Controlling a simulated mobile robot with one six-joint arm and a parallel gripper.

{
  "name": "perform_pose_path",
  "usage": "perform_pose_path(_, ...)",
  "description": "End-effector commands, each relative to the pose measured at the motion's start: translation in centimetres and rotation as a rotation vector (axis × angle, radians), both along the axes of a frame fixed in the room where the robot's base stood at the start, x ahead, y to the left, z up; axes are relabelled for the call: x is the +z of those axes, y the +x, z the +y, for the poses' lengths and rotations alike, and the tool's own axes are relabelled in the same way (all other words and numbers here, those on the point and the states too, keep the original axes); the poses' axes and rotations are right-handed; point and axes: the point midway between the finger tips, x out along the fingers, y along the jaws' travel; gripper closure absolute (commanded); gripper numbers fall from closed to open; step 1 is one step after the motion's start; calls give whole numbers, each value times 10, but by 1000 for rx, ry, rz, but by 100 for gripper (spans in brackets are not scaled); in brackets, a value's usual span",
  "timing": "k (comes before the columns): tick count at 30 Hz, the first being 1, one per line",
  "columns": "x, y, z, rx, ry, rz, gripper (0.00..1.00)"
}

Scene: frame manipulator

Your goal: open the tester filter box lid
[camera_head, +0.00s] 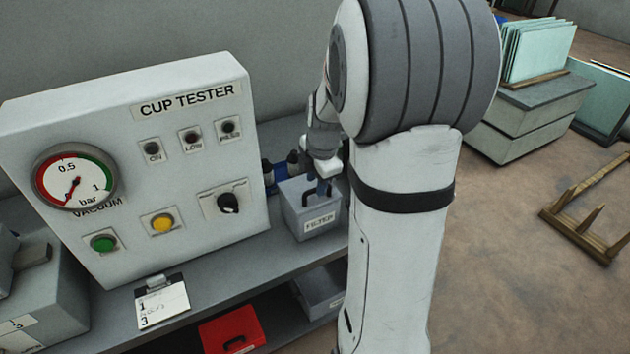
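The cup tester (180,170) is a pale grey panel with a gauge, buttons and a black knob. The filter box (320,222) stands just right of it on the grey bench. It is a small grey box with a "FILTER" label and a dark handle on its lid (298,191). The lid looks down on the box, though my arm covers its right part. My gripper (324,186) is over the lid near the handle, pointing down. Its fingers are small and partly hidden, so I cannot tell whether they are open, shut or touching the handle.
A clipboard (163,303) lies on the bench (235,284) in front of the tester. A red case (232,330) and a grey bin (320,289) sit below. Glass sheets (538,48) stand at the back right. A wooden frame (590,215) lies on the open floor.

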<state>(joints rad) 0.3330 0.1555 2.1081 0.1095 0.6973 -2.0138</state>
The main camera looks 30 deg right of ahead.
Motion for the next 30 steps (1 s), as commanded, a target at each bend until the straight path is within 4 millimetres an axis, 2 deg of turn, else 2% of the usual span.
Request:
perform_pose_path(5, -13, 2, 0, 0, 0, 1, 66)
perform_pose_path(13, -14, 3, 1, 0, 0, 0, 67)
perform_pose_path(25, -14, 3, 1, 1, 0, 0, 99)
perform_pose_path(30, -14, 3, 1, 1, 0, 0, 100)
